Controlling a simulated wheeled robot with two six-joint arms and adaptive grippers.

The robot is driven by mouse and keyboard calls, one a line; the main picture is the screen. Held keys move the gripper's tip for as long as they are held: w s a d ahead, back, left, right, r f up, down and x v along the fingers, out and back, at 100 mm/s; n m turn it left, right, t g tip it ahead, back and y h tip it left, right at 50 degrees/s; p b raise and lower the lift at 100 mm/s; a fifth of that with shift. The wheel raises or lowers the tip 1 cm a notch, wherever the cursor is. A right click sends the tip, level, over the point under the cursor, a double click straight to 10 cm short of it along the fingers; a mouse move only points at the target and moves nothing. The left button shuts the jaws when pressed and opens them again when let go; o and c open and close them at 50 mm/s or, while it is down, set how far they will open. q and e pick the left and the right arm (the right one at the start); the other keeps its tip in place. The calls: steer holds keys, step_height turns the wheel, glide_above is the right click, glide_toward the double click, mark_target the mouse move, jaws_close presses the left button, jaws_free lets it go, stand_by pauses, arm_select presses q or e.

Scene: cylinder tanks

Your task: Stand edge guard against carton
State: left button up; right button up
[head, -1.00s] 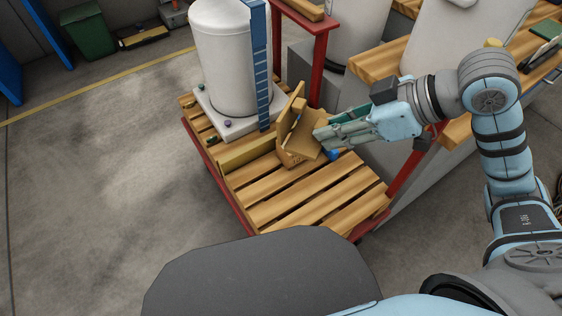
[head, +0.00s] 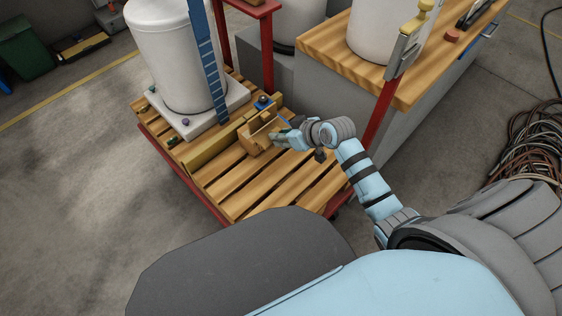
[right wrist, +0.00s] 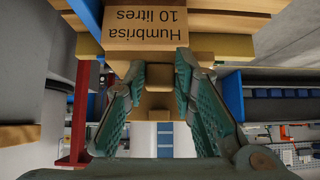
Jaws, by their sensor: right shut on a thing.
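The carton (head: 256,144) stands on the wooden pallet (head: 235,207), against a long olive beam (head: 213,146). In the right wrist view its labelled face (right wrist: 144,30) reads "Humbrisa 10 litres" upside down. My right gripper (head: 279,137) reaches in from the right beside the carton. In the right wrist view its fingers (right wrist: 159,72) are closed on a narrow brown piece, the edge guard (right wrist: 159,101), close to the carton. Whether the guard touches the carton or stands on the pallet is hidden. My left gripper is not in view.
A white tank (head: 178,60) with a blue ladder-like strip (head: 207,60) stands at the pallet's back left. A small blue item (head: 263,102) lies behind the carton. A red post (head: 377,125) and wooden bench (head: 330,45) are right. The pallet's front slats are clear.

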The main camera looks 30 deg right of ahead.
step_height(320, 180, down, 9)
steer(key=b, duration=0.3)
steer(key=shift+w+r, duration=0.1)
steer(key=shift+r, duration=0.05)
steer(key=shift+f, duration=0.35)
step_height(320, 180, down, 4)
steer(key=shift+r+b, duration=0.1)
steer(key=shift+b, duration=1.1)
steer(key=shift+r, duration=0.1)
steer(key=shift+f, duration=0.2)
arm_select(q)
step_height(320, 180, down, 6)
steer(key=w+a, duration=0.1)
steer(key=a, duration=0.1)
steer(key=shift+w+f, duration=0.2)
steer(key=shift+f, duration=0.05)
arm_select(e)
steer(key=o, duration=0.9)
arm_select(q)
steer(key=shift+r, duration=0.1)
